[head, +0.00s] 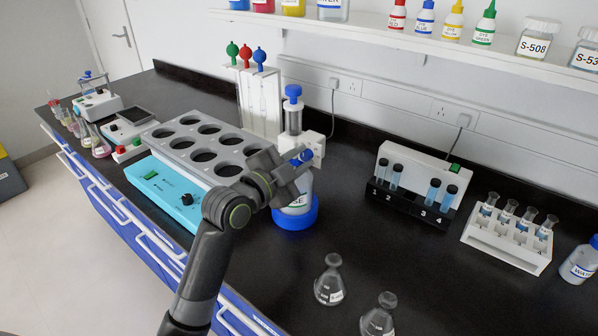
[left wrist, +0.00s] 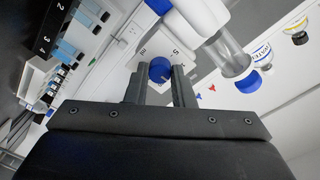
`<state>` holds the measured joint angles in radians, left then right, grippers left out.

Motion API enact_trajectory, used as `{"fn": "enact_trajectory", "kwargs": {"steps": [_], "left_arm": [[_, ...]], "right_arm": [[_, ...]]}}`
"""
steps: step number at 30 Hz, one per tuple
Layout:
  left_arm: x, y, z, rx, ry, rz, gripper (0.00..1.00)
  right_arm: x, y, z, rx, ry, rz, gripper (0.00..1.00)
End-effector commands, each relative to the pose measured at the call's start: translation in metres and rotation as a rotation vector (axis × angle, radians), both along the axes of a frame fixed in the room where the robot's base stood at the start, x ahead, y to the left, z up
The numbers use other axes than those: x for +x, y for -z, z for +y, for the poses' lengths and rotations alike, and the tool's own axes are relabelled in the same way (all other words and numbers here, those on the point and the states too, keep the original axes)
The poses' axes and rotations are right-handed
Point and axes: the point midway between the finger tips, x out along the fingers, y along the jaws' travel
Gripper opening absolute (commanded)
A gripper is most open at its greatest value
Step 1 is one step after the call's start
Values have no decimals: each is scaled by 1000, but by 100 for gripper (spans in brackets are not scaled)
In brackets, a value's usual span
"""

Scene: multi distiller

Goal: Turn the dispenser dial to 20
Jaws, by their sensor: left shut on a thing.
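The dispenser (head: 293,118) stands upright near the middle of the bench, with a blue top knob, a clear cylinder and a blue base ring (head: 298,217). Its blue dial (head: 306,155) sits on the front of a white block. In the left wrist view the dial (left wrist: 160,70) lies between the two fingers, in front of a white plate with a "5" on it. The dial's exact setting cannot be read. My left gripper (head: 298,163) is shut on the dial; it also shows in the left wrist view (left wrist: 159,84). My arm hides part of the bottle.
A grey rack with round holes (head: 216,133) on a blue unit (head: 160,193) stands left of the dispenser. A black tube holder (head: 411,207) and white vial rack (head: 507,243) stand right. Two flasks (head: 329,284) (head: 378,318) stand in front. A shelf (head: 420,45) runs above.

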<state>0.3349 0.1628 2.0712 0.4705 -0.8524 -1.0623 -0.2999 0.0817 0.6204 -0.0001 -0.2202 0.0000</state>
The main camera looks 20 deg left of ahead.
Motion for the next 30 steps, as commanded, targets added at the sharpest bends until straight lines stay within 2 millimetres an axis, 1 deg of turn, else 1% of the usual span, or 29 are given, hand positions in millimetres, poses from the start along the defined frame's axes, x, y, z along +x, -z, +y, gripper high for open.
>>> {"fn": "enact_trajectory", "kwargs": {"steps": [1,15,24,30], "left_arm": [[0,5,0,42,0,-16,0],[0,5,-1,457,1,-165,0],[0,4,-1,666,1,-239,0],[0,3,-1,754,1,-271,0]], "right_arm": [[0,11,1,1,0,0,36],[0,53,3,4,2,0,36],[0,70,3,4,2,0,36],[0,77,3,4,2,0,36]]}}
